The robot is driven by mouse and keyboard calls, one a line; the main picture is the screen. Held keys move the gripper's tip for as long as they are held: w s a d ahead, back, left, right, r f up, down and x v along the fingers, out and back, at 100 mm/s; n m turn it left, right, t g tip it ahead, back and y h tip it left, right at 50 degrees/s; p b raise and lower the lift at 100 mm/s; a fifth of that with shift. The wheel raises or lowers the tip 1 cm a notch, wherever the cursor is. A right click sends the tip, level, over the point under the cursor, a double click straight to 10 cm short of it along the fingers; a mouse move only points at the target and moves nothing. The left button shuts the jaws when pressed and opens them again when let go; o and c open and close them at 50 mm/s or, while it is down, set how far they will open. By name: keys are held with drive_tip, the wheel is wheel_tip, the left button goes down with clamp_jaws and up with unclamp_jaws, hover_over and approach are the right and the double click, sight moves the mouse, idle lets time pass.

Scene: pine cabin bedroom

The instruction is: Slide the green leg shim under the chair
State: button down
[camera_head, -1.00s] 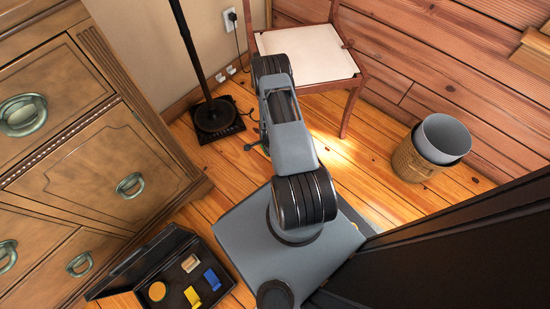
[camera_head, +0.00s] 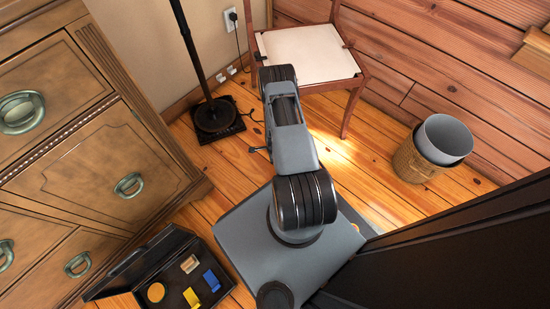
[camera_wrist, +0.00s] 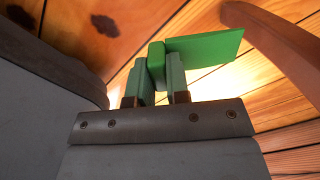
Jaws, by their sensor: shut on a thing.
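The green shim (camera_wrist: 205,47) is gripped between the fingers of my gripper (camera_wrist: 160,78) in the wrist view. Its thick block end sits between the pads, and its flat thin end sticks out to the right. A reddish-brown curved piece, apparently a leg of the chair (camera_wrist: 272,42), stands just past the thin end, with a small gap showing in the picture. In the head view the chair (camera_head: 308,55) has a white seat and stands by the wall. My arm hides the shim and most of the gripper there, so I cannot see a leg's foot against the shim.
A black lamp base (camera_head: 216,118) stands left of my arm, with a cord nearby. A wicker basket (camera_head: 412,162) with a grey bin is at the right. An open black case (camera_head: 140,268) with small blocks lies near the wooden dresser (camera_head: 100,150).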

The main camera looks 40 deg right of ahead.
drive_tip(key=shift+f+b, duration=2.35)
drive_tip(key=shift+f, duration=1.5)
drive_tip(key=shift+w+d, duration=0.4)
drive_tip(key=shift+w, duration=0.45)
drive_tip(key=shift+w+d, duration=0.4)
drive_tip(key=shift+w, duration=0.4)
drive_tip(key=c, duration=1)
unclamp_jaws()
wheel_tip(320, 180, up, 14)
drive_tip(key=p, duration=0.7)
drive_tip(key=shift+f, duration=0.15)
drive_tip(key=shift+s, duration=0.1)
